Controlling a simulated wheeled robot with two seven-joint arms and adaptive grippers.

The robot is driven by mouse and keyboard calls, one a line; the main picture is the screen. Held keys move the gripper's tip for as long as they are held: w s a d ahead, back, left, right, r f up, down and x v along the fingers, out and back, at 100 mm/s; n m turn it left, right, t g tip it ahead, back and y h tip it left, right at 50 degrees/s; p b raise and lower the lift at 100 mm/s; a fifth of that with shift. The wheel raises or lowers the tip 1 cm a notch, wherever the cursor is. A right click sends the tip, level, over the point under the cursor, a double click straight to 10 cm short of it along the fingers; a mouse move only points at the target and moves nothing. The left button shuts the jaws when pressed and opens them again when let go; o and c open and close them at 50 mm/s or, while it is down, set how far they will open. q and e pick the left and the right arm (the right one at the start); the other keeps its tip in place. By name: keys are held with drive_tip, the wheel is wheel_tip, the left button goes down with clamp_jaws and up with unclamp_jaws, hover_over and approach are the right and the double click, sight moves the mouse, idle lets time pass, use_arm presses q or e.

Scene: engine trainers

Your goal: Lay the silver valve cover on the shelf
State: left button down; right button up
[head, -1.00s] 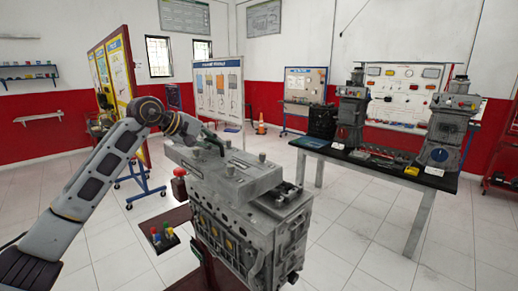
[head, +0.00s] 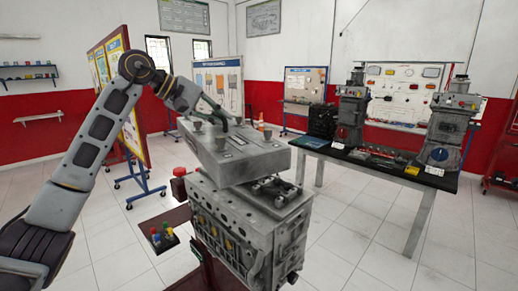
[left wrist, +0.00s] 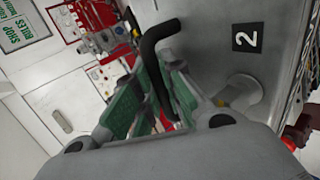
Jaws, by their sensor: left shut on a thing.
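The silver valve cover (head: 240,155) is raised and tilted above the grey engine block (head: 245,225), whose top shows bare at the right. I cannot tell whether its lower edge still touches the block. My left gripper (head: 228,124) is above the cover and shut on its black bent handle. In the left wrist view, the green-padded fingers (left wrist: 150,95) are around the black handle (left wrist: 155,60), with the cover's grey face (left wrist: 215,65) and a "2" label beside them. My right gripper is out of view.
A dark-topped table (head: 385,170) with engine models stands at the right. Display boards (head: 120,85) on wheeled stands are behind the arm at the left. A small tray with coloured pegs (head: 163,241) is left of the block. White floor lies open around.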

sight(202, 137)
use_arm(q)
drive_tip(key=shift+m, duration=0.3)
drive_tip(key=s+r, duration=0.2)
drive_tip(key=s, duration=0.1)
drive_tip(key=s+r, duration=0.1)
drive_tip(key=r, duration=0.1)
drive_tip(key=shift+s+a, duration=0.25)
drive_tip(key=shift+s, duration=0.05)
drive_tip(key=s+a+f, duration=0.2)
drive_tip(key=s+f, duration=0.1)
drive_tip(key=shift+s+a+f, duration=0.1)
drive_tip(key=shift+s+a, duration=0.05)
drive_tip(key=shift+a, duration=0.1)
drive_tip(key=s+a+f, duration=0.2)
drive_tip(key=s+f, duration=0.1)
drive_tip(key=f, duration=1)
drive_tip(key=s+a+f+n, duration=0.1)
drive_tip(key=s+a+f, duration=0.2)
drive_tip(key=f, duration=1)
drive_tip(key=s+a+f+n+t, duration=0.1)
drive_tip(key=s+a+f, duration=0.2)
drive_tip(key=f, duration=1.1)
drive_tip(key=shift+s+y, duration=0.3)
drive_tip(key=shift+y, duration=0.1)
wheel_tip(202, 137, down, 8)
drive_tip(key=s, duration=0.2)
drive_tip(key=shift+s+f, duration=0.15)
